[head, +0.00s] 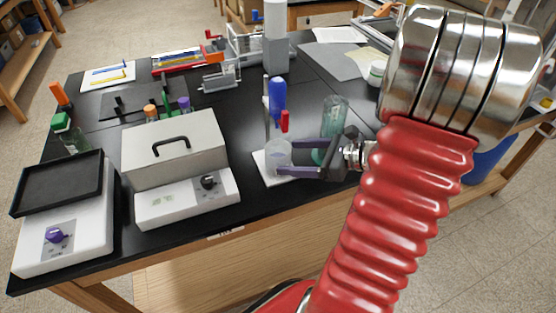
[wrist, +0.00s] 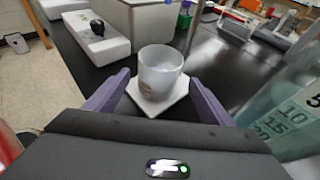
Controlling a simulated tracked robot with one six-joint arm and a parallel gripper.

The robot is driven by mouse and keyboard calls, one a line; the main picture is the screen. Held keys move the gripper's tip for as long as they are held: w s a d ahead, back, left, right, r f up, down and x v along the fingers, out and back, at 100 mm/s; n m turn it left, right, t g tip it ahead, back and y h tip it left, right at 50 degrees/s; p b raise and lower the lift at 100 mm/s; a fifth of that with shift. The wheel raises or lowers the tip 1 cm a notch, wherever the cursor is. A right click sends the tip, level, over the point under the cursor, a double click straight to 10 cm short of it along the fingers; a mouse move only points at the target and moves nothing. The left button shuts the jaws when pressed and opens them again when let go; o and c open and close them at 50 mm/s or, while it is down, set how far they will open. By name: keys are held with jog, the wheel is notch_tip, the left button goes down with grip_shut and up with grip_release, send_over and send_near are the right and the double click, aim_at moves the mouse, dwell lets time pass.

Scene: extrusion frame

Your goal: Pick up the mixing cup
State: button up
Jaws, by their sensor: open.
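The mixing cup (wrist: 160,72) is a clear, frosted cup that stands upright on a white square pad (wrist: 181,103). In the head view the cup (head: 278,155) is near the front edge of the black table, partly behind a gripper finger. My gripper (head: 284,156) is open, with its purple fingers reaching toward the cup from the right. In the wrist view my gripper (wrist: 153,95) has one finger to each side of the cup's lower part. I cannot tell whether either finger touches it.
A greenish graduated cylinder (head: 335,118) stands close behind my gripper and fills the right of the wrist view. A blue bottle (head: 278,97) and red-capped item (head: 285,122) stand behind the cup. A white instrument (head: 187,199) is to the left.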

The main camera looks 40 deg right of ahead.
aim_at(268, 149)
jog(key=shift+w+a+f, duration=0.15)
jog(key=shift+w, duration=0.2)
jog(key=shift+a, duration=0.1)
jog(key=shift+x, duration=2.55)
jog(key=shift+f, duration=0.15)
jog(key=shift+c, duration=0.6)
jog(key=c, duration=1.1)
jog(key=shift+r, duration=0.2)
jog(key=shift+r, duration=1.5)
jog(key=shift+s+d, duration=1.5)
jog(key=shift+s, duration=1.1)
jog(key=shift+s+d, duration=1.55)
jog(key=shift+s, duration=1.05)
jog(key=shift+s+d, duration=1.5)
jog(key=shift+s, duration=1.05)
